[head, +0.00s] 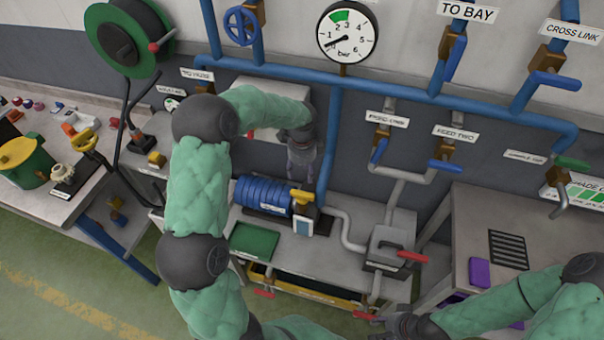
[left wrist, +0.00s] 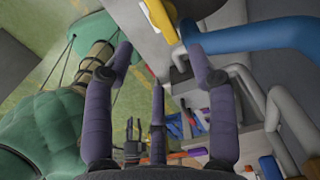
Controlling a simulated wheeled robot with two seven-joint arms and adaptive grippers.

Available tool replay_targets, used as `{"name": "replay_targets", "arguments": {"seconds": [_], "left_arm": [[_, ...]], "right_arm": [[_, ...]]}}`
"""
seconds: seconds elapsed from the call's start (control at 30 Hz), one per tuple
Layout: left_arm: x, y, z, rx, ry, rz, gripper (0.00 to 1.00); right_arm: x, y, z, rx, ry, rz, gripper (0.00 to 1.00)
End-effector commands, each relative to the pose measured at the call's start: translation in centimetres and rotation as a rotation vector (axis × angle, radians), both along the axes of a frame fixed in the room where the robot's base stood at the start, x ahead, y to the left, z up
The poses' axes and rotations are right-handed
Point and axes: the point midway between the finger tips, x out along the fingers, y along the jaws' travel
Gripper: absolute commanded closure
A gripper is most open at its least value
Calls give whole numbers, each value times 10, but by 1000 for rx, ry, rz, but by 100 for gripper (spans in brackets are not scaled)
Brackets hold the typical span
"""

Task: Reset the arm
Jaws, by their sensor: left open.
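My left arm, in green padding, reaches up across the middle of the head view. Its gripper (head: 303,165) hangs in front of the wall, beside the vertical blue pipe (head: 329,140) and above the blue ribbed cylinder (head: 262,196). In the left wrist view the fingers of this gripper (left wrist: 158,62) are spread, with nothing held between them. My right arm comes in from the lower right. Its gripper (head: 388,322) is low at the bottom edge, near a red handle; its fingers are too small and dark to read.
A pressure gauge (head: 347,32) and a green hose reel (head: 130,37) are on the wall. A grey table (head: 485,220) stands right.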

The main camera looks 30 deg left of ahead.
Motion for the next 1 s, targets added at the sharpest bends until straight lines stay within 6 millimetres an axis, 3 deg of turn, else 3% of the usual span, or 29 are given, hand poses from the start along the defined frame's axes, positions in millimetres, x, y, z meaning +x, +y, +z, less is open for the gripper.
{"name": "replay_targets", "arguments": {"seconds": [0.37, 0.47, 0.57, 0.77, 0.87, 1.0], "left_arm": [[0, 0, 0, 0, 0, 1, 43], [-2, -5, -8, -10, 2, 14, 43], [-7, -23, -35, -44, 5, 69, 43], [-39, -90, -126, -174, 28, 337, 43], [-66, -127, -171, -237, 59, 519, 43], [-119, -175, -229, -304, 125, 830, 43]], "right_arm": [[0, 0, 0, 0, 0, 0, 60], [0, 0, -2, 0, 0, 0, 60], [0, 0, -7, 0, 0, 0, 60], [0, 0, -26, 0, 0, 0, 60], [0, 0, -36, 0, 0, 0, 60], [0, 0, -52, 0, 0, 0, 60]]}}
